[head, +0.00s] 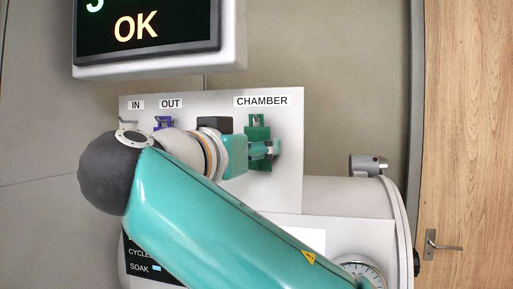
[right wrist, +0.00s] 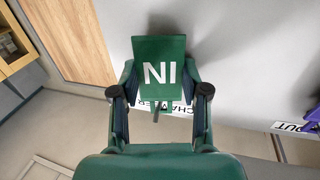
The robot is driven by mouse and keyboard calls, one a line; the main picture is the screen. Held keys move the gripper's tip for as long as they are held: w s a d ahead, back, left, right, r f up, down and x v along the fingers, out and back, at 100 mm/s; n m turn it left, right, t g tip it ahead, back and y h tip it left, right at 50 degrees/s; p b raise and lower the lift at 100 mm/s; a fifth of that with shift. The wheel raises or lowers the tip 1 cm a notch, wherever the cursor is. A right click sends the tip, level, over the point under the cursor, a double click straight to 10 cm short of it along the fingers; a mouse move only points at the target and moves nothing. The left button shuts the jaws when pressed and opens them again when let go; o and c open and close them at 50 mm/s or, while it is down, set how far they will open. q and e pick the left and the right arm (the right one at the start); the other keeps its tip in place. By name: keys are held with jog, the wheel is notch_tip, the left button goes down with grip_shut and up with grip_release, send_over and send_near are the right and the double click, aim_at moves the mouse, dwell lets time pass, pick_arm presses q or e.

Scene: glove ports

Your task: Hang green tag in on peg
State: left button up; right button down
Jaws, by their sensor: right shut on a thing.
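The green tag (head: 259,133) is in front of the white board under the CHAMBER label. In the right wrist view the tag (right wrist: 160,55) fills the space between the fingers, its white "IN" lettering upside down. My right gripper (head: 268,149) is shut on the tag; its fingers also show in the right wrist view (right wrist: 159,97). Whether the tag still touches a peg under CHAMBER is hidden. The IN peg (head: 127,121) stands under the IN label at the board's left, bare as far as it shows, partly close behind my arm. My left gripper is not in view.
A purple tag (head: 163,121) hangs under the OUT label, between the IN peg and the green tag; it also shows in the right wrist view (right wrist: 313,117). A screen (head: 150,28) reading OK overhangs the board. A cylindrical chamber (head: 350,200) stands at the right.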

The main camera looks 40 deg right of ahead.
jog(key=c, duration=0.5)
grip_release()
jog(key=v, duration=1.2)
